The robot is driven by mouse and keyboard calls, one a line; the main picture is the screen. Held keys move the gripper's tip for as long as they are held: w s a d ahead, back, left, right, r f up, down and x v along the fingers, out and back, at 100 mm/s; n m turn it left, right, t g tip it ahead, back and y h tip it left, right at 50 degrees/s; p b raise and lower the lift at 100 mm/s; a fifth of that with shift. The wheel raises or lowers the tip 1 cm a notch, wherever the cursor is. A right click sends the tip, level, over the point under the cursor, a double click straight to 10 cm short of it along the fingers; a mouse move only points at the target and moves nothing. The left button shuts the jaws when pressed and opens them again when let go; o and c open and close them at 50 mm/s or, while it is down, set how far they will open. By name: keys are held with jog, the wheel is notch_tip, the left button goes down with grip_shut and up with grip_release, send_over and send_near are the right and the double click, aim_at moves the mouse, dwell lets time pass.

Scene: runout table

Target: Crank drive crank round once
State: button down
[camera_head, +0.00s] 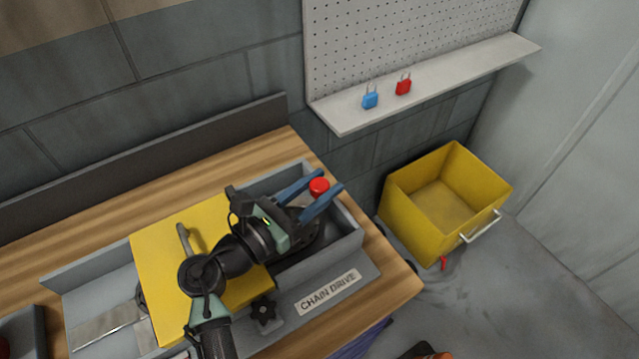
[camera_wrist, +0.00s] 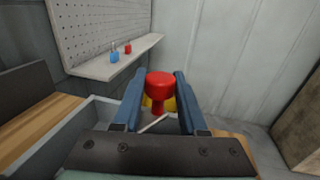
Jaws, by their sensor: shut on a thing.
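The drive crank's red knob (camera_head: 319,186) is at the right end of the grey chain drive housing (camera_head: 350,238). My gripper (camera_head: 331,179) reaches over the housing from the left, its two blue fingers on either side of the knob, shut on it. In the wrist view the red knob (camera_wrist: 160,86) stands between the fingers, with a narrower red stem below its head. The crank's arm is mostly hidden under my gripper. A "CHAIN DRIVE" label (camera_head: 328,291) is on the front of the housing.
A yellow cover (camera_head: 165,255) and a black star knob (camera_head: 263,310) are left of the label. A yellow bin (camera_head: 400,215) stands beyond the table's right end. A wall shelf (camera_head: 450,80) holds a blue padlock (camera_head: 370,100) and a red padlock (camera_head: 403,87).

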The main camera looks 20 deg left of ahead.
jog(key=shift+c, duration=2.2)
grip_release()
jog(key=b+v, duration=0.1)
jog(key=v, duration=1.2)
